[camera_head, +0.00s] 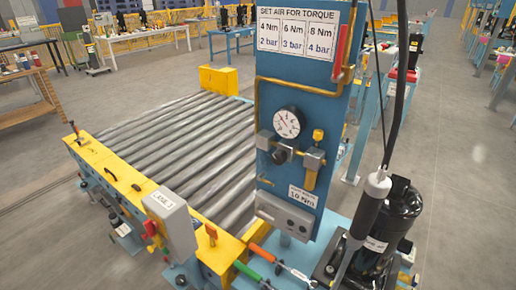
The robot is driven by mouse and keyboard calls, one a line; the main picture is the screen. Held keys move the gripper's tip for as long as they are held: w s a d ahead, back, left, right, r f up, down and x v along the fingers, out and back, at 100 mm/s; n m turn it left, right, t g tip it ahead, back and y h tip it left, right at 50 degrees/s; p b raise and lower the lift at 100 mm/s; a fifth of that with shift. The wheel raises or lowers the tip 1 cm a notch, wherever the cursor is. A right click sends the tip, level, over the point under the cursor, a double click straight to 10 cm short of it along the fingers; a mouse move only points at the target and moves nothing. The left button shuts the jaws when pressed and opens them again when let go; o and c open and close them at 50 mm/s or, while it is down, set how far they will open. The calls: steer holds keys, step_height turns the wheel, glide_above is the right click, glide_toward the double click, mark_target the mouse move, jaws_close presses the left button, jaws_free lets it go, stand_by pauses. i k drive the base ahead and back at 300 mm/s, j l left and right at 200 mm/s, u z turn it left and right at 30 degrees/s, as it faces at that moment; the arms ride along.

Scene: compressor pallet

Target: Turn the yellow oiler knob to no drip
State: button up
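The yellow oiler knob (318,135) sits on top of the oiler at the right of the air unit on the blue panel (285,95). The picture is too small to tell its turn setting or any drip. Below it is the grey oiler body (314,157) with a yellow-brown bowl (310,179). A round white pressure gauge (288,122) and a dark regulator knob (280,155) are just to its left. My gripper is not in view, and nothing visibly touches the knob.
A hanging grey and black tool (368,215) with its cable is to the right of the panel, before a black compressor (398,215). A roller conveyor (180,140) with yellow ends lies left. Hand tools (262,255) lie below the panel. Open floor is at right.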

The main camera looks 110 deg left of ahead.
mark_target(318, 134)
steer(key=u, duration=3.15)
